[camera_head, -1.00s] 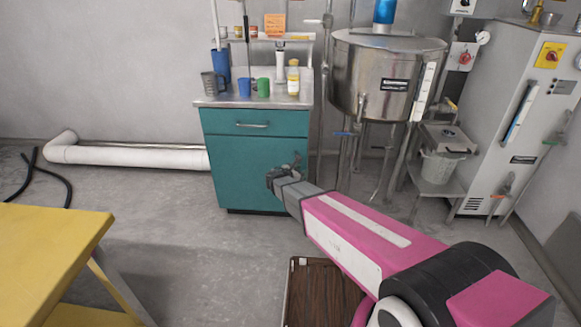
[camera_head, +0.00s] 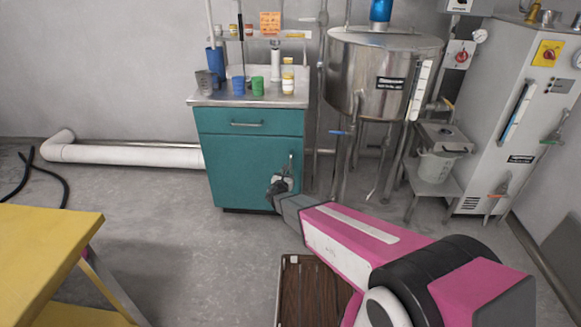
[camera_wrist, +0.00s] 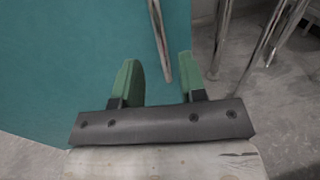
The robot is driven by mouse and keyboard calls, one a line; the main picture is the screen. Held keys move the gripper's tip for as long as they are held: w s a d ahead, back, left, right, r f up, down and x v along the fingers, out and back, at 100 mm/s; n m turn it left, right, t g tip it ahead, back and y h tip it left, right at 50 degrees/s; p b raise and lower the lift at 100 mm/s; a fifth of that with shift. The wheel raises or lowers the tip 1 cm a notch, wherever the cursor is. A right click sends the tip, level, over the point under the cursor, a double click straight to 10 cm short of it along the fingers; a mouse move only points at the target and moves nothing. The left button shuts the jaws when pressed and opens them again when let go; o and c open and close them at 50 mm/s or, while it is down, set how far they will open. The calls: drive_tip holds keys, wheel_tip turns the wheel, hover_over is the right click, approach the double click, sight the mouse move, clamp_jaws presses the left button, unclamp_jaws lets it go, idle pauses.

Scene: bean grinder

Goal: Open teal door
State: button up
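The teal door (camera_head: 240,172) is the lower front of a teal cabinet, below a drawer with a horizontal handle (camera_head: 246,124). The door looks closed. In the wrist view the teal door (camera_wrist: 60,60) fills the left side. Its vertical metal bar handle (camera_wrist: 160,40) hangs down between the two green fingertips. My gripper (camera_wrist: 157,75) is open, with one finger on each side of the handle's lower end, and no grip on it shows. In the head view my gripper (camera_head: 281,187) is at the door's right edge, near the handle (camera_head: 291,165).
The cabinet's metal top (camera_head: 245,101) holds cups and bottles. A steel tank (camera_head: 378,75) on legs stands right of the cabinet. A yellow table (camera_head: 45,245) is at the lower left. A white pipe (camera_head: 125,154) runs along the wall.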

sight(291, 165)
drive_tip(key=x, duration=0.6)
drive_tip(key=shift+w+d, duration=0.1)
drive_tip(key=shift+w, duration=0.15)
clamp_jaws()
